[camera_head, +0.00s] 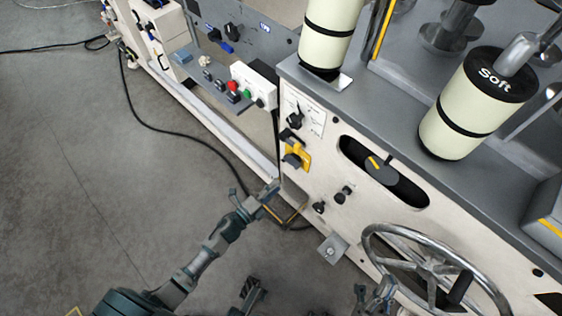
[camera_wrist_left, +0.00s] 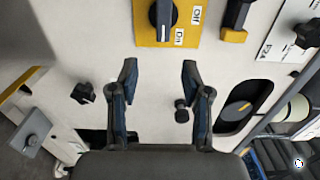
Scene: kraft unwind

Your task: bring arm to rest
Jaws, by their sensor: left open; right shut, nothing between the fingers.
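My left arm comes in from the bottom left in the head view. Its left gripper (camera_head: 268,194) is open and empty, in front of the white machine panel, below and left of the yellow switch (camera_head: 304,155). In the left wrist view the two fingers (camera_wrist_left: 159,75) stand apart with bare white panel between them. A yellow On/Off plate with a dark knob (camera_wrist_left: 162,16) lies beyond the fingertips, apart from them. My right gripper (camera_head: 374,298) is at the bottom edge of the head view, beside the handwheel, shut and partly cut off.
A metal handwheel (camera_head: 436,262) stands at the lower right. Small black knobs (camera_head: 343,194) and a slotted dial (camera_head: 381,168) sit on the panel. A button box (camera_head: 247,87) and cream rollers (camera_head: 474,105) are above. Grey floor (camera_head: 80,170) at left is open, crossed by a black cable.

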